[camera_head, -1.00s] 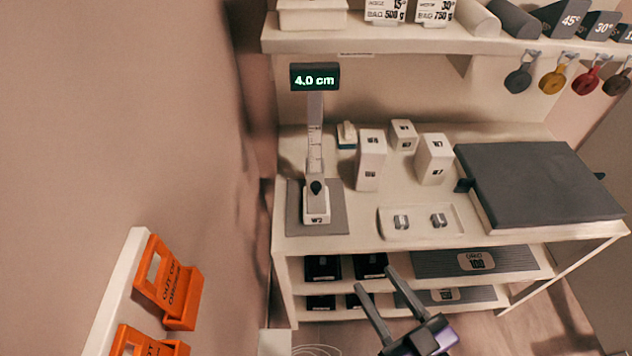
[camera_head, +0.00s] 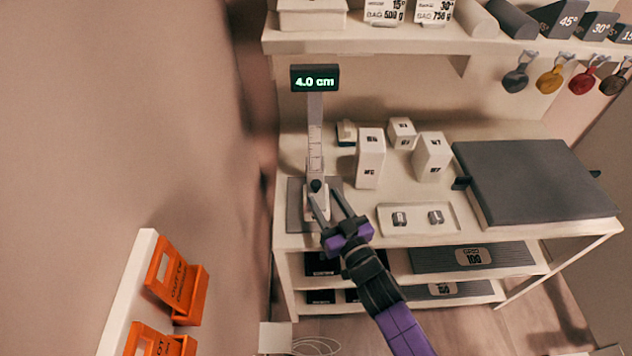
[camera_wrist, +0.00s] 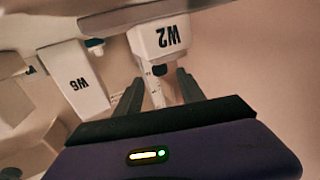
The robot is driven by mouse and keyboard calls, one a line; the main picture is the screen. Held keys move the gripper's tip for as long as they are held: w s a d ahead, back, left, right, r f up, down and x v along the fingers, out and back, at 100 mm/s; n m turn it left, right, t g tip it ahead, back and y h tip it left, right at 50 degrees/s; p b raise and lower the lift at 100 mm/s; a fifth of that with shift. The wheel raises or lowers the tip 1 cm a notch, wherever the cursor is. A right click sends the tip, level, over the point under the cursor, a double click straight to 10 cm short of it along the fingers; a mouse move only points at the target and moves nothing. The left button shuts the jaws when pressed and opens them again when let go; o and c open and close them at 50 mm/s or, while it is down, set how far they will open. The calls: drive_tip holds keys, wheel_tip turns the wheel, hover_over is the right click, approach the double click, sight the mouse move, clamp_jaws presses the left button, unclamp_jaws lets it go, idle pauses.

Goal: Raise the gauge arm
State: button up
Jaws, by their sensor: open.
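The height gauge stands at the left of the table, with a tall pale scale column (camera_head: 315,145) and a display (camera_head: 315,78) reading 4.0 cm. Its gauge arm with a dark knob (camera_head: 316,185) sits low on the column, just above the white block W2. In the wrist view, W2 (camera_wrist: 160,38) appears upside down, with the dark knob (camera_wrist: 160,70) beside it. My gripper (camera_head: 324,196) is open and empty in front of the gauge. In the wrist view its fingers (camera_wrist: 160,80) appear on either side of the knob; contact cannot be told.
White blocks, including W6 (camera_head: 370,160), stand right of the gauge. A shallow tray (camera_head: 440,230) with small metal pieces and a large dark slab (camera_head: 535,182) lie further right. A shelf (camera_head: 420,42) overhangs the back. Orange signs (camera_head: 177,280) hang at the left.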

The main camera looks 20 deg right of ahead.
sight(318, 187)
drive_tip(key=shift+w+p, duration=0.45)
drive_tip(key=shift+w, duration=2.7)
drive_tip(key=shift+c, duration=0.5)
clamp_jaws()
